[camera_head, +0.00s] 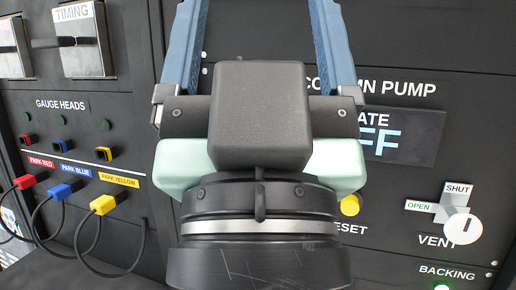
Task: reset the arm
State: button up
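My gripper (258,12) is in the middle of the view, seen from behind, at the end of my black and pale green arm. Its two blue fingers stand wide apart and point up toward the panel. Only dark panel shows between them, and the fingertips are cut off by the top edge. I cannot tell how far the fingers are from the panel.
Behind is a black panel. At left, red (26,181), blue (60,191) and yellow plugs (103,204) with cables sit at park labels, below a timing lever (75,41). At right are a partly hidden display (405,137), a yellow button (350,206) and the vent knob (463,227).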

notch_tip(320, 180, up, 17)
jog(key=p, duration=1.5)
